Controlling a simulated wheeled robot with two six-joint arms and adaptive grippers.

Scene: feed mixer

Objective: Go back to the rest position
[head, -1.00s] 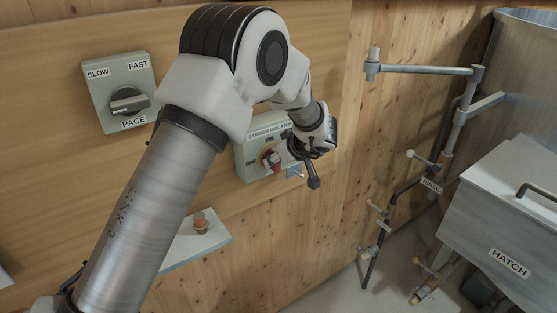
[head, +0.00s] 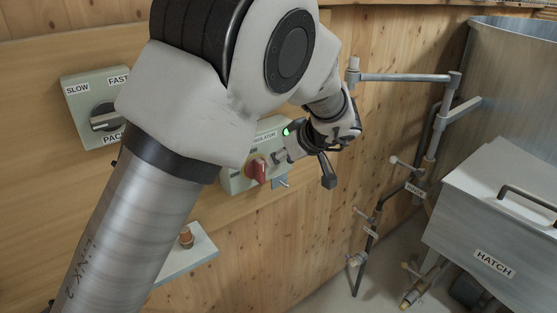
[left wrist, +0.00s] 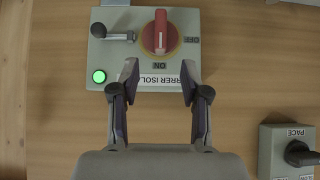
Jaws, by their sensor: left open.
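My left gripper (head: 304,170) is open and empty, just right of the stirrer isolator box (head: 236,184) on the wooden wall. In the left wrist view the open fingers (left wrist: 159,80) straddle the lower part of the box (left wrist: 190,22), apart from its knob. The red knob (left wrist: 160,32) has its handle in line with the ON mark; it also shows in the head view (head: 257,171). A green lamp (left wrist: 99,76) on the box is lit. My left arm covers much of the left of the head view. My right gripper is out of view.
A pace switch box (head: 92,86) is on the wall at left. At right are pipes (head: 405,78) and a grey metal hatch (head: 480,215). Floor shows between wall and hatch.

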